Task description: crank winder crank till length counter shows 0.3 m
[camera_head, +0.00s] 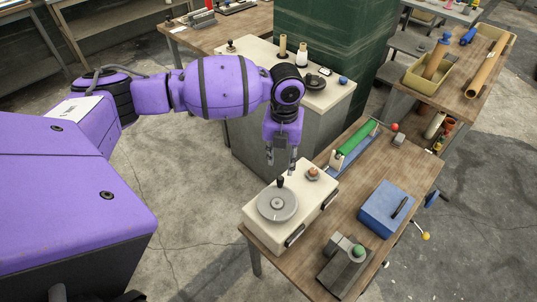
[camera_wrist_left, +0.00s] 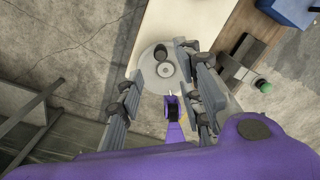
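A cream box (camera_head: 262,233) on the wooden table bears a round grey disc (camera_head: 277,206) with an upright black knob (camera_head: 280,183) near its rim, which looks like a crank. My left gripper (camera_head: 281,162) points down just above and behind the knob in the head view, open and empty. In the left wrist view the left gripper (camera_wrist_left: 160,85) has its fingers spread apart, with the disc (camera_wrist_left: 151,80) and knob (camera_wrist_left: 161,53) beyond them. I cannot make out a length counter or any reading. My right gripper is not in view.
On the same table are a green roller (camera_head: 356,143), a red ball knob (camera_head: 395,127), a blue box (camera_head: 387,210) and a grey device with a green knob (camera_head: 358,250). An orange-topped button (camera_head: 313,172) sits on the cream box. A cream-topped cabinet (camera_head: 262,55) stands behind.

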